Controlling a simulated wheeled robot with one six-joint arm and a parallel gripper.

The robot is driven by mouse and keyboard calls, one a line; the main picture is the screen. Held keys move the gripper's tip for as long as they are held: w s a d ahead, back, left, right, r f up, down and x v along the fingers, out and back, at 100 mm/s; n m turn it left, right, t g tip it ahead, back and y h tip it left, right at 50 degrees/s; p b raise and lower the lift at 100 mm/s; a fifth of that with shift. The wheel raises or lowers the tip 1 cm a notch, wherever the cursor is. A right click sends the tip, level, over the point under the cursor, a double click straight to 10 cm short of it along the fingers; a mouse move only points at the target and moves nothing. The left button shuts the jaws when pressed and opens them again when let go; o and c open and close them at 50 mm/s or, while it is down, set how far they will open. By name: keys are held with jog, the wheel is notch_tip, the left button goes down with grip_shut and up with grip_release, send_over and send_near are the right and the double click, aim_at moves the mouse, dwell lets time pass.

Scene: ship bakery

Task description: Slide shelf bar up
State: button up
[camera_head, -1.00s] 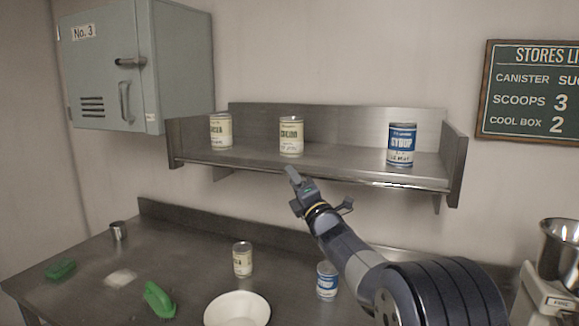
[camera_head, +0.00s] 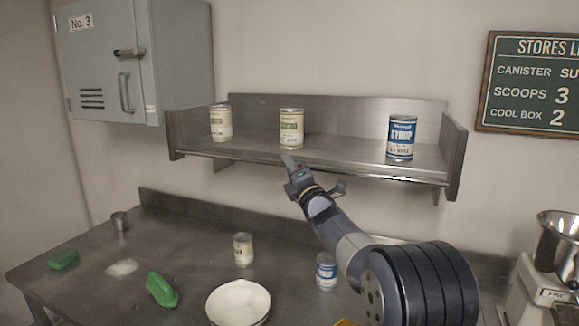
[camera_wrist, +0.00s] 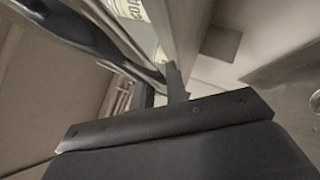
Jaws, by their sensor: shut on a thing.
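The shelf bar (camera_head: 400,177) is a thin metal strip along the front edge of the steel wall shelf (camera_head: 345,152). It sits low, at about the level of the shelf board. My gripper (camera_head: 288,160) is at the shelf's front edge, just below the middle cream can (camera_head: 291,128), and is shut on the bar. In the wrist view the two dark fingers (camera_wrist: 162,90) close at the shiny metal edge. The exact contact is partly hidden by the fingers.
Below, the counter holds a white bowl (camera_head: 238,303), two smaller cans, green brushes (camera_head: 161,290) and a metal cup (camera_head: 119,222). A grey locker (camera_head: 140,65) hangs at the left.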

grip_shut()
notch_tip(320, 180, up, 8)
jog(key=shift+r+p, duration=0.1)
jog(key=shift+p, duration=0.6)
jog(key=o, duration=0.7)
grip_release()
jog(key=shift+o, duration=0.2)
jog(key=shift+f, duration=0.25)
jog(key=shift+s+d+f+b, duration=0.15)
jog(key=shift+s+b, duration=0.05)
jog(key=shift+b, duration=0.1)
jog(key=b+v, duration=0.5)
jog(key=v, duration=0.5)
